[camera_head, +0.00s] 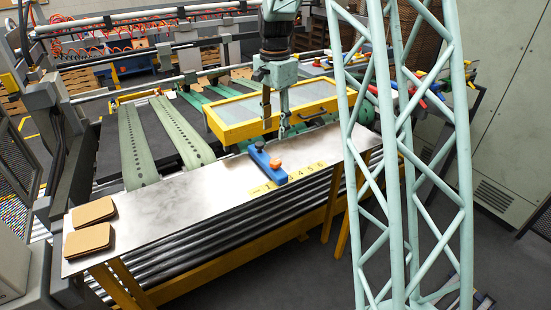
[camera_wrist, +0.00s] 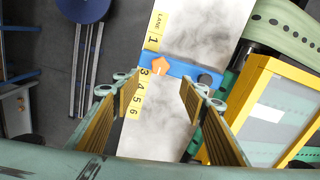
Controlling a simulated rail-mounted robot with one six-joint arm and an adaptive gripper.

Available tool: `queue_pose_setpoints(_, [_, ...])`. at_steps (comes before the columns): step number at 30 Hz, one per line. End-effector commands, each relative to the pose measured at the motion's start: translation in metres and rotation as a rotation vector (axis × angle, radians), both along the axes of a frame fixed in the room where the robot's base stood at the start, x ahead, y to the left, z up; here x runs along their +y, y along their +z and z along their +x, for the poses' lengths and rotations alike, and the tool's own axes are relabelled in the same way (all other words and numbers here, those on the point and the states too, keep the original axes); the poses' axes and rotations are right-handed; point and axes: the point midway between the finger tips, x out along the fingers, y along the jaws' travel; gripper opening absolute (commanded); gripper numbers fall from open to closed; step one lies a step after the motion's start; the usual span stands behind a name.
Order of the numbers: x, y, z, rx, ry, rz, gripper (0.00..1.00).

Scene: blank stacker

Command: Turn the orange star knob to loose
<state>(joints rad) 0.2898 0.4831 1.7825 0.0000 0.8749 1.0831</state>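The orange star knob (camera_head: 275,162) sits on a blue bar (camera_head: 265,158) that lies on the steel table. A round dark spot is near the bar's other end. My gripper (camera_head: 275,131) is above the table, near the bar. In the wrist view my gripper (camera_wrist: 161,80) is open and empty, fingers wide apart. The knob appears between and beyond the fingertips, apart from them. No loose or tight marking is readable.
A yellow number strip (camera_head: 296,178) runs along the table edge; the bar crosses it between 1 and 3. A yellow-framed tray (camera_head: 225,132) stands close behind the gripper. Two tan boards (camera_head: 88,239) lie at the table's left end. The table's middle (camera_head: 185,195) is clear.

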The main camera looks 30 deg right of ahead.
Motion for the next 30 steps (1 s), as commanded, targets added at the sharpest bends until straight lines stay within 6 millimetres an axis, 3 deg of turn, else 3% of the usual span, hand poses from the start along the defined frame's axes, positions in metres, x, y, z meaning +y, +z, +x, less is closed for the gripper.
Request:
queue_pose_setpoints(19, [-0.001, -0.007, 0.001, 0.002, -0.005, 0.001, 0.39])
queue_pose_setpoints(30, [-0.001, -0.042, 0.001, 0.004, -0.005, 0.001, 0.39])
